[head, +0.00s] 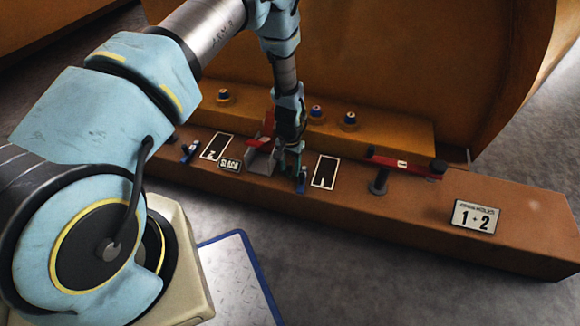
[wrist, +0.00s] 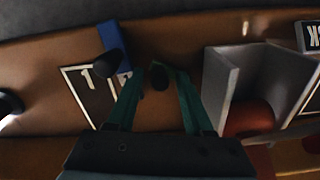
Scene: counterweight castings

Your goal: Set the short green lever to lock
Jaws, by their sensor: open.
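My gripper (head: 296,168) is low over the brown beam, fingers pointing down. A bit of green shows by this knob, but I cannot tell lever from fingertip. No green lever is clear in the head view, where my gripper covers that spot. A blue lever (wrist: 116,62) with a black knob lies just left of the fingers in the wrist view; blue also shows under my gripper in the head view (head: 300,185).
A grey bracket (wrist: 232,85) with red inside stands close beside the fingers. A red lever (head: 402,166) extends along the beam (head: 530,225) at right. White-outlined plates (head: 324,172), a "1 2" sign (head: 475,217) and several knobs on the orange ledge (head: 390,130) are nearby.

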